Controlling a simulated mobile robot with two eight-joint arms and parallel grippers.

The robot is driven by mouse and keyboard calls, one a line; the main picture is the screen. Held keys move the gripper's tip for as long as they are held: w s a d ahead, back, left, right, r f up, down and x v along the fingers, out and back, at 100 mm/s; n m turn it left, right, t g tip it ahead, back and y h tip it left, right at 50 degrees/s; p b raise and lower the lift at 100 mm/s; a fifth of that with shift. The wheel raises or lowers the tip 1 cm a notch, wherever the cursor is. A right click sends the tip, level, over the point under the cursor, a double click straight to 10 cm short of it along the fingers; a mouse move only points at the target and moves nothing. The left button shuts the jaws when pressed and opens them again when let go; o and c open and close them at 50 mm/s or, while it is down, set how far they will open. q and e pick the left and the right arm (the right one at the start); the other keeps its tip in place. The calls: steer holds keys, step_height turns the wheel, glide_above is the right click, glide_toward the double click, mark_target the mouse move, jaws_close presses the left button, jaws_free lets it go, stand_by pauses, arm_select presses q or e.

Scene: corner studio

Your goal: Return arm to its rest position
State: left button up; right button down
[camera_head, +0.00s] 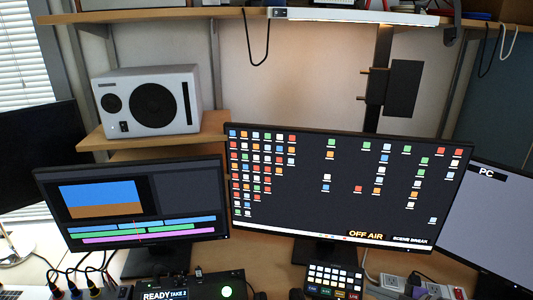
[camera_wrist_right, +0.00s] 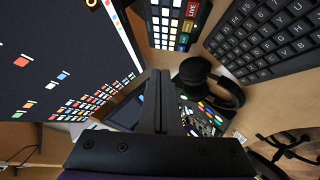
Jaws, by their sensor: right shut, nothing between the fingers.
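My right gripper (camera_wrist_right: 160,85) shows in the right wrist view with its two dark fingers together and nothing between them. It is above the desk, with a monitor to the left and black headphones (camera_wrist_right: 212,82) just beyond its fingers to the right. In the head view, I cannot clearly pick the right gripper out from the clutter at the lower edge. My left gripper does not show in either view.
A left monitor (camera_head: 190,180), a middle monitor (camera_head: 300,210) and a right monitor (camera_head: 490,225) stand across the desk. A white speaker (camera_head: 180,100) sits on a shelf. A button panel (camera_head: 335,280) and a keyboard (camera_wrist_right: 265,40) lie on the desk. The air before the monitors looks clear.

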step_height(320, 180, up, 17)
steer(key=w+a+m+t+h+p, duration=0.1)
steer(key=w+m+t+h+p, duration=0.25)
steer(key=m+t+h, duration=0.5)
steer(key=s+a+f+m+g+y+p, duration=0.1)
steer(key=s+a+f+m+g, duration=0.3)
steer(key=s, duration=0.6)
steer(key=s+a+f+m+g+p, duration=0.3)
steer(key=s+a+f+m+g, duration=0.1)
steer(key=s+a+f+g, duration=0.5)
steer(key=shift+s+a+f+y, duration=0.35)
steer(key=shift+s+f, duration=0.45)
steer(key=shift+f, duration=0.05)
